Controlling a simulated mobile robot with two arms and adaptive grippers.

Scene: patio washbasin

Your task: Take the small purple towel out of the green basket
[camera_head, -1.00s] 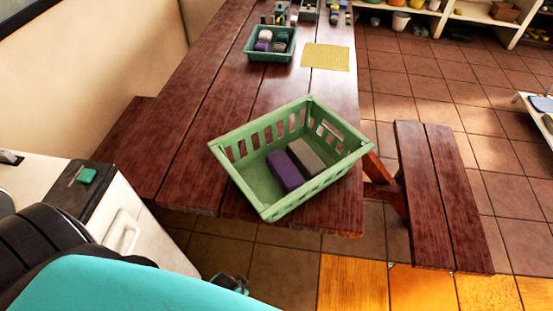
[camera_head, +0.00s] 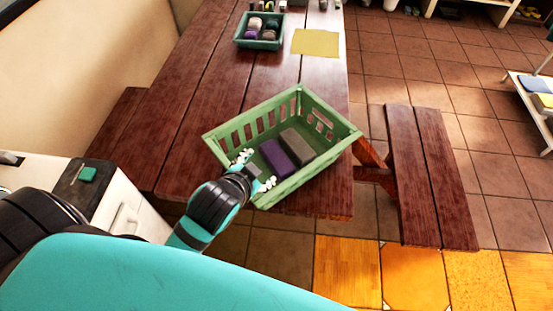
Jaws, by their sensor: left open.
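The green basket (camera_head: 334,142) stands near the front end of the wooden picnic table. The small purple towel (camera_head: 279,156) lies inside it as a folded block, beside a grey-brown folded towel (camera_head: 299,147) on its right. My left gripper (camera_head: 256,172) is open at the basket's near left corner. Its fingers are spread to the left of the purple towel, and it does not hold the towel. Whether the fingers are above the rim or below it I cannot tell. My right gripper is not in view.
The wooden table (camera_head: 215,85) also holds a small teal basket (camera_head: 254,43) of rolled cloths and a yellow mat (camera_head: 316,43). A bench (camera_head: 429,170) runs along the right. A white cabinet with a green block (camera_head: 87,174) stands at the left.

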